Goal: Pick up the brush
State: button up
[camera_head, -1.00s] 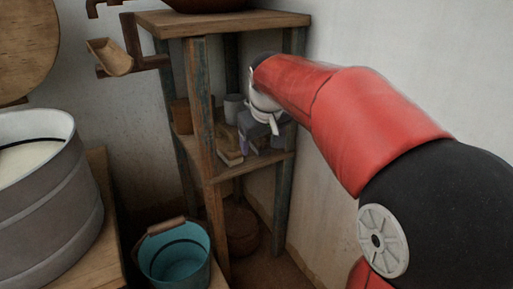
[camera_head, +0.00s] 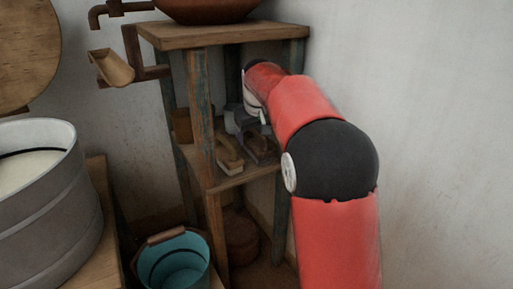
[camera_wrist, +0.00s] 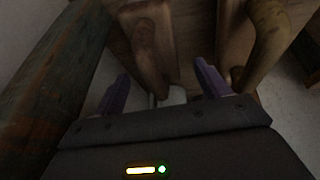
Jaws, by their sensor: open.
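Two things with wooden handles stand on the middle shelf: a pale-based one (camera_head: 230,158), which looks like the brush, and a darker one (camera_head: 262,148) to its right. In the wrist view two brown wooden shapes, one on the left (camera_wrist: 150,30) and one curved like a handle on the right (camera_wrist: 262,35), show at the top; I cannot tell for certain which is the brush. My gripper (camera_wrist: 162,78) is open, its purple fingers apart, with nothing gripped. It reaches in over the shelf, near these things. In the head view the fingertips are hidden.
The wooden rack's posts (camera_head: 203,120) and top board (camera_head: 220,30) frame the shelf closely; a post (camera_wrist: 45,85) fills the left of the wrist view. A brown block (camera_head: 182,124) sits on the shelf's left. A teal bucket (camera_head: 175,265) and a grey drum (camera_head: 40,190) stand left.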

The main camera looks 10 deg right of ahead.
aim_at(257, 142)
jog(key=x, duration=0.2)
jog(key=shift+w+f, duration=0.15)
jog(key=shift+f, duration=0.2)
jog(key=shift+c, duration=0.3)
jog(key=c, duration=1)
jog(key=shift+c, duration=0.4)
jog(key=shift+r, duration=0.15)
